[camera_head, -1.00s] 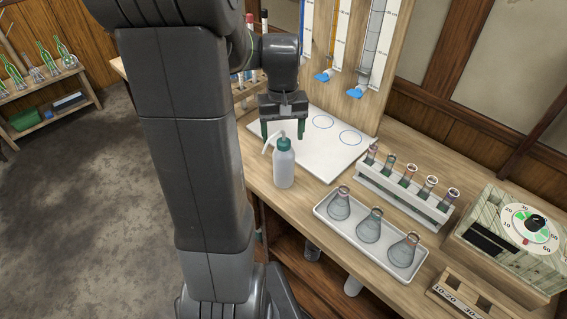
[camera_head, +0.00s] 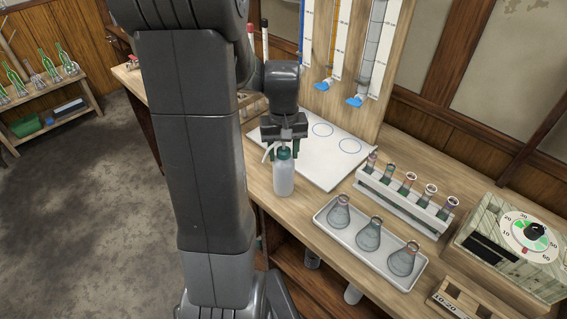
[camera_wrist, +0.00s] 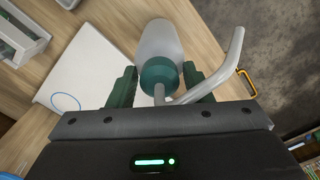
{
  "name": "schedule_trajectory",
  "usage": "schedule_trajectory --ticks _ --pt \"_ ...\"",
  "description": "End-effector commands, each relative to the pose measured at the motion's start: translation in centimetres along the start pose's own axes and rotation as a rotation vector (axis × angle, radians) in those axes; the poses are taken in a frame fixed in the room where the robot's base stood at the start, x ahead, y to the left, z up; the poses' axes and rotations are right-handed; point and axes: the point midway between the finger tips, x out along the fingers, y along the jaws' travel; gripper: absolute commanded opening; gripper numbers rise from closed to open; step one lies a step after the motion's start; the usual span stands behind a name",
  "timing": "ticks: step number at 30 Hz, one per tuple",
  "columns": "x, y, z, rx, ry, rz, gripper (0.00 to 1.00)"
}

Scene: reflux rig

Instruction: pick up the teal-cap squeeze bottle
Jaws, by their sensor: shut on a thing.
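The squeeze bottle (camera_head: 284,180) has a whitish body, a teal cap and a bent white spout. It stands upright on the wooden bench near the front edge, beside the white board. My gripper (camera_head: 284,150) has come down from above and is shut on it at the cap. In the wrist view, the bottle's teal cap (camera_wrist: 158,74) lies between the two green fingers of my gripper (camera_wrist: 160,88), with the spout bending to the right. The far side of the bottle is hidden.
A white board (camera_head: 325,172) with blue circles lies behind the bottle. A white tray (camera_head: 382,262) with 3 flasks and a tube rack (camera_head: 398,205) with several tubes stand to the right. A dial box (camera_head: 490,255) is at far right. Blue-tapped columns (camera_head: 355,101) rise behind.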

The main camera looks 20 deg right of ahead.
Motion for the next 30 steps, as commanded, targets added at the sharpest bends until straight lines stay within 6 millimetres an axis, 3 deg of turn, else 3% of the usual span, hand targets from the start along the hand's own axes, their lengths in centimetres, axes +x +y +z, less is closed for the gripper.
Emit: schedule_trajectory --ticks 11,14,30 --pt "-0.8 0.0 0.0 0.000 0.000 0.000 0.28" --pt "-1.4 0.0 0.0 0.000 0.001 0.000 0.23" --pt "-6.0 0.0 -0.1 0.000 0.002 0.001 0.23"
